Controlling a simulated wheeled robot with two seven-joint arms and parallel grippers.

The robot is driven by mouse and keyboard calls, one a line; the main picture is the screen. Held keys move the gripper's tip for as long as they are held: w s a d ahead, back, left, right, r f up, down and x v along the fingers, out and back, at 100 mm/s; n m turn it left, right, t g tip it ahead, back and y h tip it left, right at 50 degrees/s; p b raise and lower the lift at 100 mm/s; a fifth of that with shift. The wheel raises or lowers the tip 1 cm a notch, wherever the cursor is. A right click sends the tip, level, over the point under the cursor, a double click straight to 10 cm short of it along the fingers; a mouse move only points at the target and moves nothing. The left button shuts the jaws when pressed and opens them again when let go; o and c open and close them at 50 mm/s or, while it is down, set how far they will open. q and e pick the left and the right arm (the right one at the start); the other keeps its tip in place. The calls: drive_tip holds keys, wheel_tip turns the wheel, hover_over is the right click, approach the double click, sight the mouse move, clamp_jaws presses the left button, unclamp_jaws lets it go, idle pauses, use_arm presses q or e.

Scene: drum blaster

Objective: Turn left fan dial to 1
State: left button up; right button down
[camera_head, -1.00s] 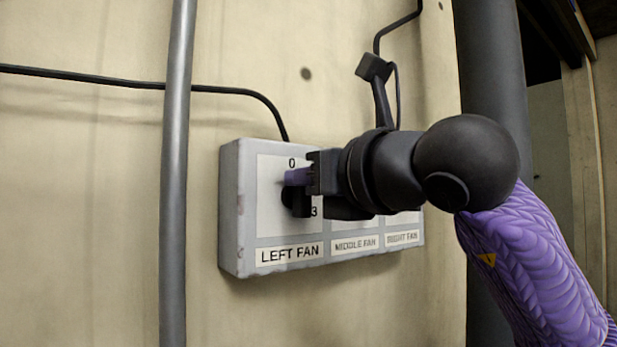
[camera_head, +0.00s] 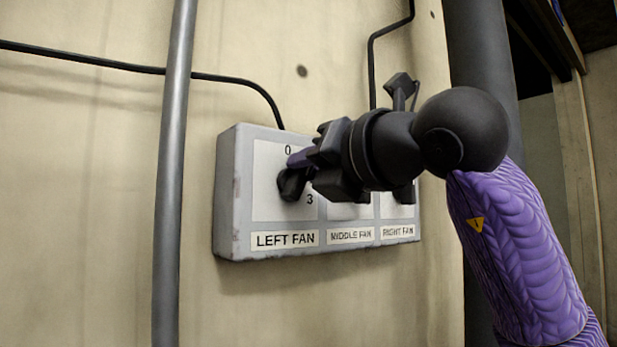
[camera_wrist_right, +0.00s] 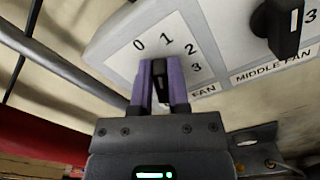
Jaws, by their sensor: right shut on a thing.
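The left fan dial (camera_head: 290,186) is a black knob on the white LEFT FAN panel of a grey control box (camera_head: 228,190). In the right wrist view the dial (camera_wrist_right: 160,82) stands between the two purple fingers of my right gripper (camera_wrist_right: 161,72). The gripper is shut on it. The numbers 0, 1, 2 and 3 arc around the dial, and its upper end lies below the 1; its exact setting is hard to tell. In the head view my right gripper (camera_head: 298,163) reaches in from the right and partly covers the dial and numbers. My left gripper is out of view.
The middle fan dial (camera_wrist_right: 284,25) is close to the right of the left one, and the RIGHT FAN panel (camera_head: 398,208) lies beyond it. A grey vertical pipe (camera_head: 172,180) stands left of the box. Black cables (camera_head: 245,85) run along the wall above.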

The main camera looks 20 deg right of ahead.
drive_tip(key=shift+w+d+f+m+b, duration=0.15)
drive_tip(key=shift+m+b, duration=0.1)
drive_tip(key=shift+m, duration=0.3)
drive_tip(key=shift+s+a+f+m+b, duration=0.1)
drive_tip(key=shift+m+b, duration=0.15)
drive_tip(key=shift+m, duration=0.3)
drive_tip(key=c, duration=0.6)
unclamp_jaws()
drive_tip(key=shift+d, duration=0.1)
drive_tip(key=shift+w+r, duration=0.1)
drive_tip(key=b+v, duration=0.3)
drive_tip(key=v, duration=0.6)
drive_tip(key=shift+s+b, duration=0.35)
drive_tip(key=shift+s, duration=0.05)
